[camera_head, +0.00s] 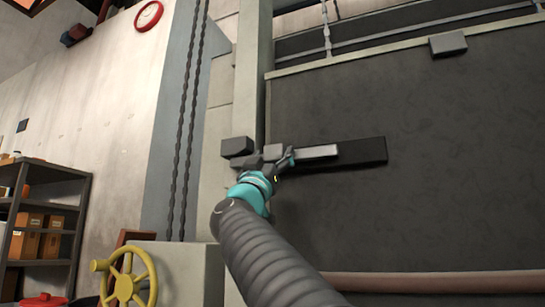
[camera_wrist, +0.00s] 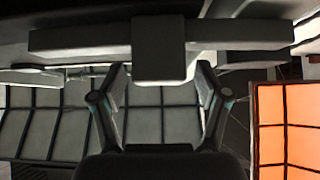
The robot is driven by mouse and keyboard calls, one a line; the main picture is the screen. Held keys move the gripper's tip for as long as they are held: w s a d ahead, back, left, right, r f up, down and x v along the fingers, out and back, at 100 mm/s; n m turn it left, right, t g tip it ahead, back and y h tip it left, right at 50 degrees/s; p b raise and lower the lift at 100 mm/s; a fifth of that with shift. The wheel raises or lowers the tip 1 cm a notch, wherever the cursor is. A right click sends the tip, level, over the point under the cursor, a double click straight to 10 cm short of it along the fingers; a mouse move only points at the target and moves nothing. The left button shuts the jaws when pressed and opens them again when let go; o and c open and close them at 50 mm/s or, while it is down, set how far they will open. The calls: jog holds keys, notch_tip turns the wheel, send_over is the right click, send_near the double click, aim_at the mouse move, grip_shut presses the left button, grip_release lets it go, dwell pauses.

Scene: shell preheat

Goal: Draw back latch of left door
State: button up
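The latch is a pale bar (camera_head: 318,151) on a dark backing plate (camera_head: 370,150) fixed to the large dark door (camera_head: 420,110). A grey block-shaped handle (camera_wrist: 159,50) sits across the bar in the wrist view, where the bar (camera_wrist: 80,40) runs left to right. My gripper (camera_head: 287,160) is at the latch in the head view and hides part of it. In the wrist view my gripper (camera_wrist: 160,75) is open, with a finger to each side of the block and visible gaps. I cannot tell how deep the block sits between the fingers.
Dark grey blocks (camera_head: 237,147) stick out from the post beside the door. A pinkish pipe (camera_head: 430,282) crosses low in front. A yellow handwheel (camera_head: 127,282) and a shelf with boxes (camera_head: 40,225) are at left. An orange glowing panel (camera_wrist: 285,125) shows at right in the wrist view.

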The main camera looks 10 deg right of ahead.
aim_at(301, 154)
grip_shut()
jog(key=s+d, duration=0.2)
jog(key=d, duration=0.1)
jog(key=s+d, duration=0.2)
jog(key=shift+d, duration=0.25)
jog(key=shift+o, duration=1.2)
grip_release()
jog(key=shift+s+d, duration=0.15)
jog(key=shift+f, duration=0.1)
jog(key=shift+s+a+f, duration=0.15)
jog(key=shift+a, duration=0.15)
jog(key=v, duration=1.1)
